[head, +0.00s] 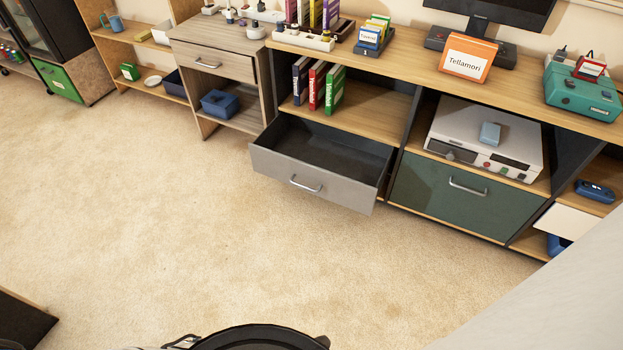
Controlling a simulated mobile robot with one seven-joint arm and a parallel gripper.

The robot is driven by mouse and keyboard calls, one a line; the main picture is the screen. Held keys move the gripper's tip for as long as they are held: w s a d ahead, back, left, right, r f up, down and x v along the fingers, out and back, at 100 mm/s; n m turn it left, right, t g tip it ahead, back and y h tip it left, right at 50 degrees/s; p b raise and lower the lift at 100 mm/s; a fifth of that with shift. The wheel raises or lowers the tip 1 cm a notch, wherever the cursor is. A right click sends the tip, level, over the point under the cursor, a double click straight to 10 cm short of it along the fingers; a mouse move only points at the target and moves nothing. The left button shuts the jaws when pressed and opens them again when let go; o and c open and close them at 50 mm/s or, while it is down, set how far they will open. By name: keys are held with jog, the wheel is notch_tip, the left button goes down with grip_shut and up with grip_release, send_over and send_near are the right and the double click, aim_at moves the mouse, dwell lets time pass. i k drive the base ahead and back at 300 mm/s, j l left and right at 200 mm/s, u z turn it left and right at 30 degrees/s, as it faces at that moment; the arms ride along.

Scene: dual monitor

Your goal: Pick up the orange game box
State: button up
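An orange box (467,59) with a white label reading "Tellamori" stands on the wooden desk top (404,65), in front of the black monitor (492,14). It is tilted back slightly, and its labelled face points toward me. Its front is unobstructed, and its back is hidden. My gripper is not visible in the head view, so its state does not show.
An open grey drawer (318,178) juts out below the desk. A teal console (583,92) stands right of the box, and a small card holder (372,37) stands left of it. The carpet (190,220) in front is clear. A large pale surface fills the lower right corner.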

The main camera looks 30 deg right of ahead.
aim_at(469, 57)
jog(key=z, duration=1.55)
jog(key=i+l+u, duration=0.1)
jog(key=u, duration=0.25)
jog(key=l+u, duration=0.2)
jog(key=u, duration=0.15)
jog(key=i+l+u, duration=0.15)
jog(key=l, duration=0.15)
jog(key=l+u, duration=0.15)
jog(key=l, duration=0.2)
jog(key=i+l+u, duration=0.1)
jog(key=l, duration=0.25)
jog(key=i+l, duration=0.15)
jog(key=l, duration=0.35)
jog(key=i+l+u, duration=0.1)
jog(key=l, duration=0.4)
jog(key=i+l, duration=0.15)
jog(key=l, duration=0.35)
jog(key=i+l+u, duration=0.1)
jog(key=l, duration=0.4)
